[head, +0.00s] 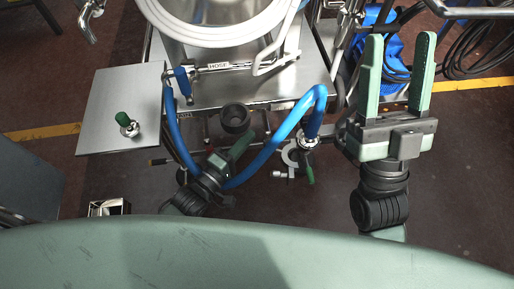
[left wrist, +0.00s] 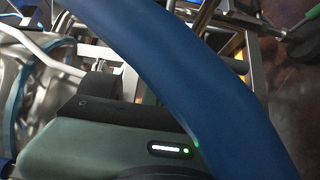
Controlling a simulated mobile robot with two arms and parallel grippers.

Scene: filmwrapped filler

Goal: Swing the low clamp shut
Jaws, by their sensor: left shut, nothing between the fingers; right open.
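A pale C-shaped metal clamp (head: 291,156) sits low in the head view, beside the metal end fitting (head: 308,141) of the blue hose (head: 268,157). A small knob shows below it, and a green handle (head: 309,174) hangs by the fitting. I cannot tell how far the clamp is open. My left gripper (head: 243,143) is shut and empty, left of the clamp and apart from it, within the hose loop. In the left wrist view the hose (left wrist: 160,75) crosses close to the camera and hides much behind it; the clamp is not clear there. My right gripper (head: 397,42) is open and empty, right of the clamp.
A steel table (head: 230,88) carries a large white-rimmed vessel (head: 215,38). A flat grey plate (head: 108,100) with a green-knobbed valve (head: 124,120) is at left. A dark round cup (head: 236,118) sits just beyond my left fingertips. Black cables (head: 480,50) are at far right.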

